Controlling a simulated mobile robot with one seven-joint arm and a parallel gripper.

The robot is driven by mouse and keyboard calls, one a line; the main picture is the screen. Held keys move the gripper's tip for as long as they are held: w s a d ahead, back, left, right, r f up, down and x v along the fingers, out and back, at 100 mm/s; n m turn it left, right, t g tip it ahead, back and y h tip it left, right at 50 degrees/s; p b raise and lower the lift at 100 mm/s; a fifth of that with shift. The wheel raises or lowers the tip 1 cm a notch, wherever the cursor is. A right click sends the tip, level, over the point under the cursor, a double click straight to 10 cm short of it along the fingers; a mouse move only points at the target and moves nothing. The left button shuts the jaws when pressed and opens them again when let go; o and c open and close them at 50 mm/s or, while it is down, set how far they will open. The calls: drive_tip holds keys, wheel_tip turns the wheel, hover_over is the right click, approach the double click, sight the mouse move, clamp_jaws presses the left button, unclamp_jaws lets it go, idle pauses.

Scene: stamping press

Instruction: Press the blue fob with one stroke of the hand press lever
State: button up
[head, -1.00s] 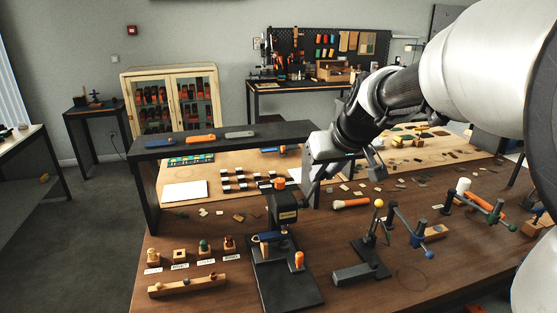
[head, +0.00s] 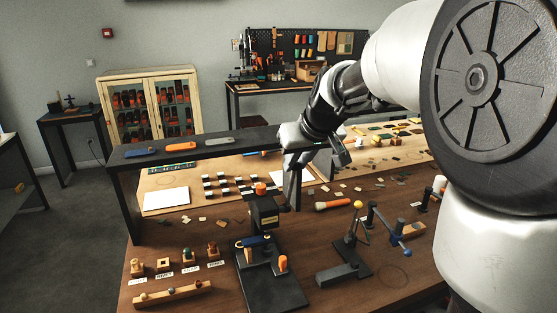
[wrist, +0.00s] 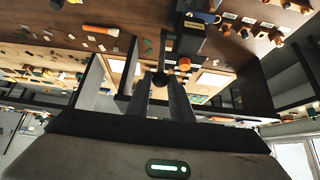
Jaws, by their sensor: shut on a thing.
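The black hand press (head: 268,222) stands on the wooden table, with an orange knob (head: 260,188) on its head. The blue fob (head: 254,240) lies under the press head, a brass-coloured ring at its left end. The fob also shows as a small blue piece in the wrist view (wrist: 204,17). My gripper (head: 292,205) is just right of the press head. In the wrist view my gripper (wrist: 161,82) is shut on the black ball knob (wrist: 160,78) of the press lever, a dark bar running up toward the press. The lever is mostly hidden in the head view.
A black raised shelf (head: 225,142) behind the press carries blue, orange and grey pieces. Several labelled stamps (head: 188,256) and a wooden bar (head: 172,294) are left of the press. A lever clamp (head: 350,258) and an orange-handled tool (head: 332,205) are right of it.

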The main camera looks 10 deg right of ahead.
drive_tip(key=shift+r, duration=0.1)
drive_tip(key=shift+w+r, duration=0.15)
drive_tip(key=shift+w, duration=0.25)
drive_tip(key=o, duration=1.2)
drive_tip(key=shift+o, duration=0.2)
drive_tip(key=v, duration=1.7)
drive_tip(key=s+f+m+p, duration=0.1)
drive_tip(key=s+f+p, duration=0.1)
drive_tip(key=s+f, duration=0.4)
drive_tip(key=s+a+f+m+g+h+p, duration=0.1)
drive_tip(key=s+f, duration=0.6)
drive_tip(key=s, duration=0.7)
drive_tip(key=shift+s+a+g+p, duration=0.25)
drive_tip(key=shift+s+g+p, duration=0.1)
drive_tip(key=shift+p, duration=0.2)
